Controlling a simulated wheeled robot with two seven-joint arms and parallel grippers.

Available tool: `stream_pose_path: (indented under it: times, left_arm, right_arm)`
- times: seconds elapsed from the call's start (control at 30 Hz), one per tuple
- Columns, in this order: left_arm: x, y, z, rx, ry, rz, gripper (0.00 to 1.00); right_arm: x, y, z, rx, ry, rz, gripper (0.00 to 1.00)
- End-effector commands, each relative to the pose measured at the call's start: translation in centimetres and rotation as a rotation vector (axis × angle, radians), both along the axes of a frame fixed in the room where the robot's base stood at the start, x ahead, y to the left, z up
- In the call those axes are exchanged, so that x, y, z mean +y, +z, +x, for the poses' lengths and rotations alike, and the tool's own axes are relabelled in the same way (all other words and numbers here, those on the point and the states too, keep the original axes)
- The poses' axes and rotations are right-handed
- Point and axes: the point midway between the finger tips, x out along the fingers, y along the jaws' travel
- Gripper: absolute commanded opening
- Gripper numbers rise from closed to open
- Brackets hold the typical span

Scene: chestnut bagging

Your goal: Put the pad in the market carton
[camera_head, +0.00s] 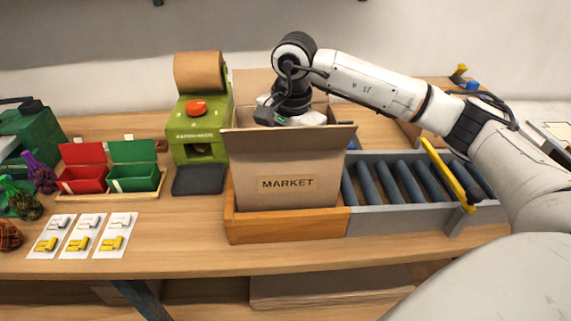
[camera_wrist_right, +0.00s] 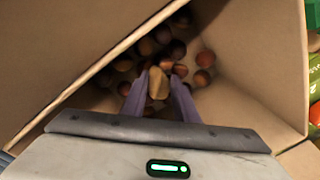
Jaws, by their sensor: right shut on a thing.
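The market carton (camera_head: 288,165), brown cardboard with a MARKET label, stands upright with its flaps open. My right arm reaches over it from the right, and the gripper's wrist shows at its opening. In the head view the fingertips are hidden behind the carton front. In the right wrist view my right gripper (camera_wrist_right: 159,96) points down into the carton, its purple-grey fingers shut on a small tan piece, which I take to be the pad (camera_wrist_right: 158,82). Several chestnuts (camera_wrist_right: 205,58) lie on the carton floor below. My left gripper is not in view.
The carton sits in a wooden frame (camera_head: 285,228) beside a roller conveyor (camera_head: 395,212) with a yellow bar (camera_head: 447,172). A green machine with a paper roll (camera_head: 198,72) stands behind left. Red and green bins (camera_head: 133,178), cards (camera_head: 85,235) and net bags lie further left.

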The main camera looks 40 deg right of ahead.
Motion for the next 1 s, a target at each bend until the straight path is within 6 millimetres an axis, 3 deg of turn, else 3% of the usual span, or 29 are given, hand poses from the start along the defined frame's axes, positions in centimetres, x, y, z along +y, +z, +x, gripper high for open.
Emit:
stream_pose_path:
  times: [0.03,0.07,0.17,0.57,0.67,1.0]
  left_arm:
    - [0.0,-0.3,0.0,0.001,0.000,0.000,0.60]
    - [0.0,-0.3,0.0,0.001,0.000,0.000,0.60]
    - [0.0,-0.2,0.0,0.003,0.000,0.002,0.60]
    - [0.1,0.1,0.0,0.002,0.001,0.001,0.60]
    - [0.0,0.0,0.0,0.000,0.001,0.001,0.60]
    - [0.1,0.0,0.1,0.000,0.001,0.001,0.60]
  right_arm:
    - [0.0,-0.3,0.0,0.000,0.000,0.000,0.03]
    - [0.0,-0.3,0.0,0.000,0.000,0.000,0.28]
    - [0.0,-0.2,0.0,0.001,0.000,0.000,0.45]
    - [0.0,0.5,0.0,-0.001,0.000,0.000,0.46]
    - [0.0,1.9,0.0,-0.003,-0.001,0.001,0.46]
    - [-0.1,9.2,-0.6,-0.005,0.001,0.001,0.46]
